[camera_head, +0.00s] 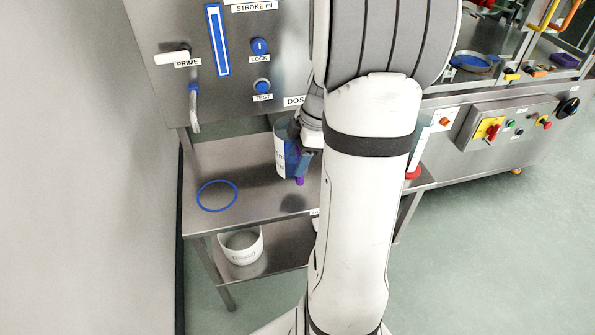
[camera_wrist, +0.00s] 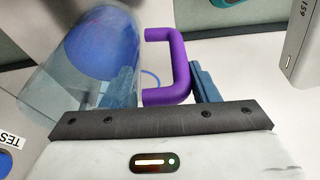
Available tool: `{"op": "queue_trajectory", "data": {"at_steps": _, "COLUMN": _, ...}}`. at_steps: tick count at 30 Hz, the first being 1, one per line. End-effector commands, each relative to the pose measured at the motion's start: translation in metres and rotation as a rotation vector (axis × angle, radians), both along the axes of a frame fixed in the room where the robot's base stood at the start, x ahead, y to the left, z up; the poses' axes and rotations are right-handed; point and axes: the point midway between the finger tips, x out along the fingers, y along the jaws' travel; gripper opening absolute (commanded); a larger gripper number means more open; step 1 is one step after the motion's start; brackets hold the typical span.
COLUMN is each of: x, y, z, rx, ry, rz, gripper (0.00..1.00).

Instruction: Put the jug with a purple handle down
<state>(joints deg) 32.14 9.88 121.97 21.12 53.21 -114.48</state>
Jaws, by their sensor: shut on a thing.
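The jug (camera_head: 282,152) shows in the head view with a pale label and blue on its side, partly hidden by my arm. In the wrist view the jug (camera_wrist: 98,50) is clear, with blue inside. Its purple handle (camera_wrist: 182,62) lies between my fingers, and a bit of it shows in the head view. My gripper (camera_wrist: 165,88) is shut on the handle. The jug appears held above the steel table (camera_head: 255,190), with a dark shadow on the table below. A blue ring (camera_head: 217,195) is marked on the table, left of the jug.
A dosing panel with a spout (camera_head: 194,108) overhangs the table's back left. A white tub (camera_head: 241,246) stands on the lower shelf. A machine with a control box (camera_head: 510,125) is at right. The tabletop around the blue ring is clear.

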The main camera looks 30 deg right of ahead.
Motion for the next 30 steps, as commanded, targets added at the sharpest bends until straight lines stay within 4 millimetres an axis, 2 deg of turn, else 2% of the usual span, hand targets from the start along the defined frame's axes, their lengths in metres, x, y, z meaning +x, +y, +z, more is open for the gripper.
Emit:
{"op": "queue_trajectory", "data": {"at_steps": 1, "x": 0.000, "y": 0.002, "z": -0.011, "rx": 0.002, "ry": 0.004, "rz": 0.003, "gripper": 0.08}}
{"op": "queue_trajectory", "data": {"at_steps": 4, "x": 0.002, "y": 0.005, "z": -0.026, "rx": 0.002, "ry": 0.002, "rz": 0.011, "gripper": 0.08}}
{"op": "queue_trajectory", "data": {"at_steps": 11, "x": 0.004, "y": 0.009, "z": -0.044, "rx": 0.001, "ry": 0.000, "rz": 0.024, "gripper": 0.08}}
{"op": "queue_trajectory", "data": {"at_steps": 18, "x": 0.005, "y": 0.010, "z": -0.073, "rx": 0.000, "ry": 0.000, "rz": 0.027, "gripper": 0.08}}
{"op": "queue_trajectory", "data": {"at_steps": 29, "x": 0.005, "y": 0.011, "z": -0.078, "rx": -0.001, "ry": -0.002, "rz": 0.030, "gripper": 0.08}}
{"op": "queue_trajectory", "data": {"at_steps": 30, "x": 0.005, "y": 0.011, "z": -0.077, "rx": 0.000, "ry": -0.001, "rz": 0.030, "gripper": 0.58}}
